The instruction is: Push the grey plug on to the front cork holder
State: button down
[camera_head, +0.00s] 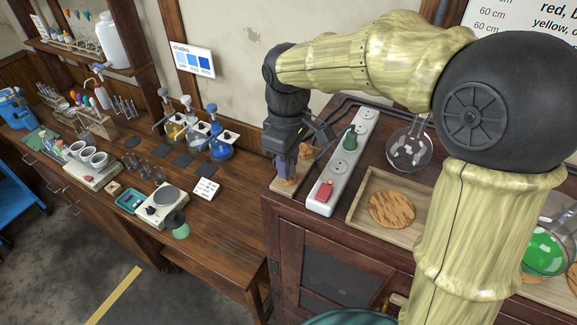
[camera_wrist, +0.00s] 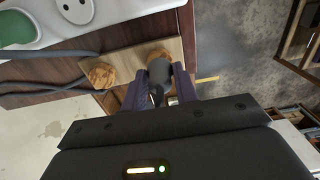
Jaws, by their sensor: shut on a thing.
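My gripper (camera_wrist: 163,78) is shut on the grey plug (camera_wrist: 158,70), which sits between its two purple fingers in the wrist view. In the head view my gripper (camera_head: 287,166) points down over the wooden board, and its fingers hide the plug. The front cork holder (camera_head: 285,181) shows just below the fingertips; in the wrist view this cork (camera_wrist: 158,53) lies directly beyond the plug's end. The plug looks in line with it, but I cannot tell whether they touch. The other cork holder (camera_wrist: 103,75) stands bare on the same board (camera_wrist: 128,61).
A tray (camera_head: 372,222) with a cork mat (camera_head: 391,208) is farther right. Dark cables (camera_wrist: 50,87) run near the board.

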jog(key=shift+f, duration=0.3)
dwell(0.5)
dwell(0.3)
jog(key=c, duration=1)
grip_release()
notch_tip(320, 180, up, 18)
jog(key=b, duration=0.2)
jog(key=shift+f, duration=0.25)
jog(key=shift+r, duration=0.1)
notch_tip(320, 180, up, 10)
jog(key=p, duration=0.9)
jog(key=shift+p, duration=0.3)
